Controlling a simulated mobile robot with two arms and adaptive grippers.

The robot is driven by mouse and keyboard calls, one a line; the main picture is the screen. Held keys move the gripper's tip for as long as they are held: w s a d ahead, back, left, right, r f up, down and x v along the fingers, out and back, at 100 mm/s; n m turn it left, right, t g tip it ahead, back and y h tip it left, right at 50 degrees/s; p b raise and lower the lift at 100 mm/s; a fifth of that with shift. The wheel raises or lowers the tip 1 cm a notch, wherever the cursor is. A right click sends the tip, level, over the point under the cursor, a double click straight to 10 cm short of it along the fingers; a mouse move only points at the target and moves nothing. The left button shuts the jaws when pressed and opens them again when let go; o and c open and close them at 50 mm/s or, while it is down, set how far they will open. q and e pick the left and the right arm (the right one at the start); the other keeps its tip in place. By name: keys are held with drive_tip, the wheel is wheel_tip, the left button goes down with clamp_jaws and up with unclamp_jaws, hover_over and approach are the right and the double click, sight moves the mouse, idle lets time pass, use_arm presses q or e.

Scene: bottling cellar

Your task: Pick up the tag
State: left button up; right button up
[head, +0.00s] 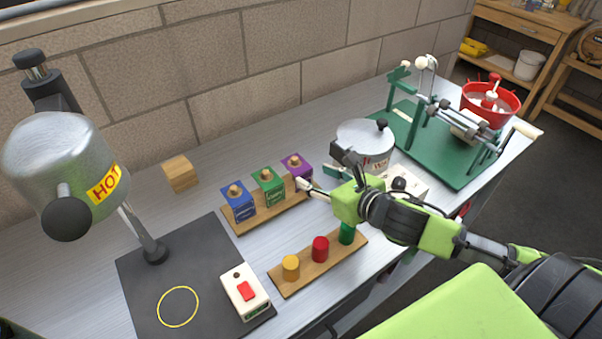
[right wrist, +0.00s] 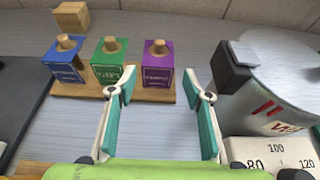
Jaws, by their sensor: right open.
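I cannot pick out a loose tag for certain in either view. My right gripper (head: 318,180) is open and empty, just in front of the purple block (head: 297,170) and left of the metal pot (head: 365,148). The purple block (right wrist: 158,62), green block (right wrist: 111,62) and blue block (right wrist: 64,62), each with a printed label and wooden knob, stand in a row on a wooden rack (right wrist: 90,90). My left gripper is not in view.
A wooden rack (head: 290,283) with yellow, red and green cylinders lies in front. A hot metal lamp-like head (head: 35,160) hangs over a dark mat (head: 130,265) holding a red-button box (head: 245,292). A white dial box (head: 405,180) and green-based machine (head: 450,165) are right.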

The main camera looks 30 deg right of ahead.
sight(302, 170)
drive_tip(key=shift+a+p+x, duration=0.2)
drive_tip(key=shift+p+x, duration=0.5)
drive_tip(key=shift+x, duration=2.8)
drive_tip(key=shift+r, duration=0.2)
drive_tip(key=c, duration=0.4)
